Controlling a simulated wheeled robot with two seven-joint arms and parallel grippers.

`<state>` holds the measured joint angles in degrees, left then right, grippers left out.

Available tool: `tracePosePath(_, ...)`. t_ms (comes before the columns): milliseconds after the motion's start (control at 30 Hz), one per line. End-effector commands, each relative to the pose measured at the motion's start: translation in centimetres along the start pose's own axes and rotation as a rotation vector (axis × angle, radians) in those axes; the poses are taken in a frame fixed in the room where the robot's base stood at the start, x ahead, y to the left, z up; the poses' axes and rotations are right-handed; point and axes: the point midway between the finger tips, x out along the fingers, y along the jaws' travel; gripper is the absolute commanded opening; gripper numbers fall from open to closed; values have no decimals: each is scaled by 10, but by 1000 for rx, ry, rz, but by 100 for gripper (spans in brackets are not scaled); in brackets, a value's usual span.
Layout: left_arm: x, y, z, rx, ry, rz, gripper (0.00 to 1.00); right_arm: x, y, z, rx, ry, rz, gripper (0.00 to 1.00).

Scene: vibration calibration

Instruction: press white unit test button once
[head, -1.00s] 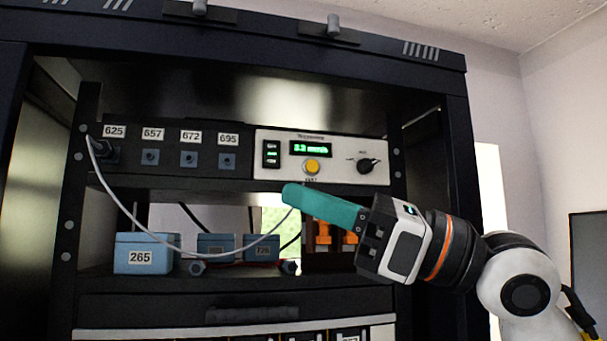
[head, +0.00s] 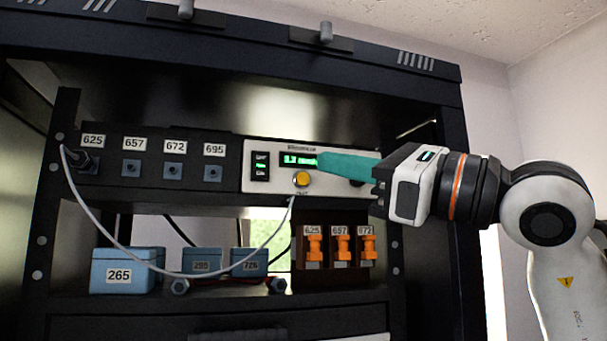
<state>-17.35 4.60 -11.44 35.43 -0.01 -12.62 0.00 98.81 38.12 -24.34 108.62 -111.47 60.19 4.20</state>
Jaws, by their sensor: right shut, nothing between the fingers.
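The white unit (head: 255,183) is set in the rack at the right end of the socket row. Its round yellow-orange test button (head: 301,179) shows below a green-lit display (head: 298,160). My right gripper (head: 322,164), with teal fingers, is shut and empty. Its tip is up and to the right of the button in the picture and covers the display's right end. I cannot tell how far the tip is from the panel. My left gripper is not in view.
Sockets labelled 625, 657, 672 and 695 (head: 213,173) sit left of the unit. A grey cable (head: 100,224) hangs from the 625 socket across the front. Blue boxes (head: 122,271) and orange-handled pieces (head: 341,246) stand on the shelf below.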

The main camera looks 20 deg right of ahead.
Motion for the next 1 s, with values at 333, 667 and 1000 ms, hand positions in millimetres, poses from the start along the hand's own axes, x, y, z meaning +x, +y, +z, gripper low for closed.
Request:
tracePosePath(333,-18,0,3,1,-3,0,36,34,24,23,4,-1,-2,0)
tracePosePath(667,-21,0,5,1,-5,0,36,44,32,32,1,0,-1,0)
tracePosePath(1000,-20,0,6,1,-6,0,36,44,31,32,1,0,-1,0)
